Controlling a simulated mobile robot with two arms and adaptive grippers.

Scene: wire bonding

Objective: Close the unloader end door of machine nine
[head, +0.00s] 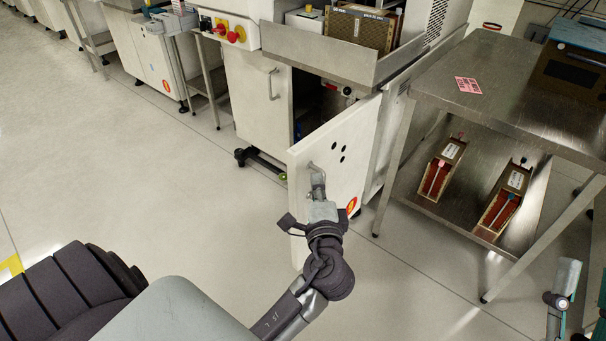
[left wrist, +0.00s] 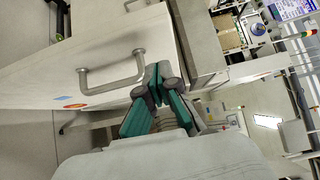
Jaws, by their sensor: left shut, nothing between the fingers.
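The white end door (head: 345,130) of the machine stands partly open, swung out from the cabinet, with its dark interior (head: 308,100) showing beside it. Its outer face has several dark holes, an orange-red logo and a grey bar handle near the free edge. The handle (left wrist: 112,72) shows clearly in the left wrist view on the door face (left wrist: 60,75). My left gripper (head: 317,180) is shut and empty at the door's face, its fingertips (left wrist: 157,80) beside the handle, not around it. Whether they touch the door is unclear.
A steel table (head: 490,75) stands right of the door, with a pink label on top and two brown magazines (head: 443,165) (head: 506,195) on its lower shelf. Red and yellow buttons (head: 230,33) sit on the machine. The floor (head: 120,160) at left is clear.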

